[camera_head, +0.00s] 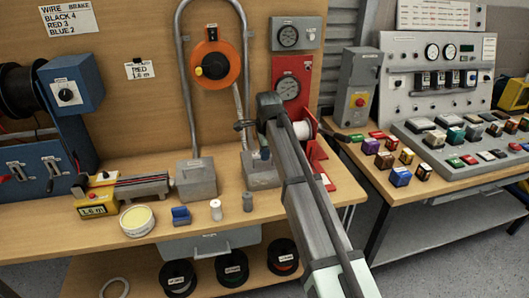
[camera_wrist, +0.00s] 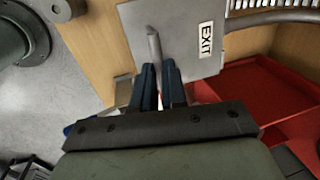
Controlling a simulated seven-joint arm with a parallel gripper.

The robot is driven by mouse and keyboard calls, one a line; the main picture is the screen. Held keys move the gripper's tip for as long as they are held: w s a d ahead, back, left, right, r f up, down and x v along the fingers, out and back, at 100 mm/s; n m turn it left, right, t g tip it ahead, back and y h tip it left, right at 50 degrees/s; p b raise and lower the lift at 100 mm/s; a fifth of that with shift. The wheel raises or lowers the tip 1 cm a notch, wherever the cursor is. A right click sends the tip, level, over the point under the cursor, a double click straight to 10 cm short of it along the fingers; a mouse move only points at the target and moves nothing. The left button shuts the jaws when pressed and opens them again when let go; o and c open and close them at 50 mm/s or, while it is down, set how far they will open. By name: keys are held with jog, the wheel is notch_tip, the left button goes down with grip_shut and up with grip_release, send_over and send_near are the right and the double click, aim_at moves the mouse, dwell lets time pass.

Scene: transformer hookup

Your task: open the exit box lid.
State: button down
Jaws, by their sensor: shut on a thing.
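The grey exit box (camera_head: 262,177) sits on the wooden bench at the foot of a metal conduit, partly hidden by my arm. In the wrist view, its grey lid (camera_wrist: 186,22) carries a white EXIT label (camera_wrist: 205,39) and a thin upright grey handle (camera_wrist: 153,42). My gripper (camera_wrist: 161,72) has its two dark blue fingers shut on that handle. In the head view my gripper is just above the box, mostly hidden behind my own wrist. I cannot tell how far the lid is raised.
A similar grey box (camera_head: 196,181) stands to the left. A red stand with a gauge (camera_head: 289,88) and a white spool (camera_head: 304,130) are close on the right. Small parts and a yellow-topped tin (camera_head: 137,221) lie on the bench front.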

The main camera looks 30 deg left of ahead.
jog(key=shift+r, duration=0.1)
jog(key=shift+w+a+r, duration=0.35)
jog(key=shift+r, duration=0.2)
jog(key=w+a+r, duration=0.3)
jog(key=w+a, duration=1)
dwell(0.5)
jog(key=shift+w+a, duration=0.1)
jog(key=c, duration=1.5)
grip_release()
jog(key=o, duration=0.3)
jog(key=shift+f, duration=0.1)
jog(key=shift+o, duration=0.2)
